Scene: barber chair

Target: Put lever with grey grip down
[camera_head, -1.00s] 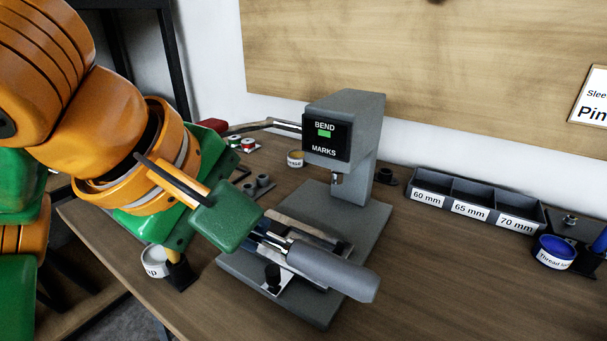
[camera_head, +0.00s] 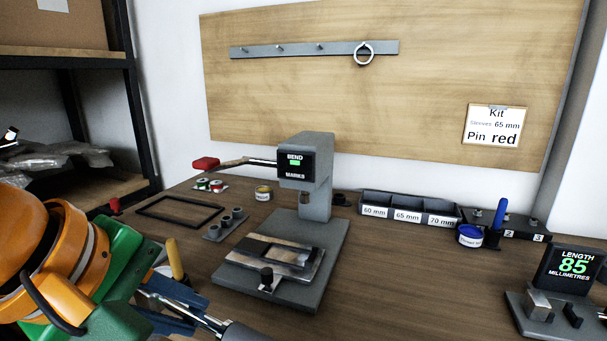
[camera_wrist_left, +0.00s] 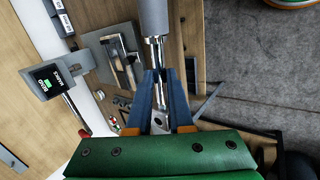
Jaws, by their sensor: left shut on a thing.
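My left gripper (camera_head: 188,306) is at the lower left of the head view, shut on a metal lever with a grey grip (camera_head: 242,333). The bottom edge cuts off part of the grip. In the left wrist view the blue fingers (camera_wrist_left: 161,88) pinch the lever's metal shaft, with the grey grip (camera_wrist_left: 154,18) at the top and a ringed end between the fingers. The lever is in front of the grey press (camera_head: 318,190) marked BEND MARKS; its height over the table is unclear. My right gripper is not in view.
A red-handled lever (camera_head: 206,163) sticks out left from the press. A black frame outline (camera_head: 180,211), grey cups (camera_head: 225,223) and a yellow upright handle (camera_head: 175,260) are on the left side of the wooden table. Labelled bins (camera_head: 408,210) and a LENGTH gauge (camera_head: 570,270) stand right. The table's front middle is clear.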

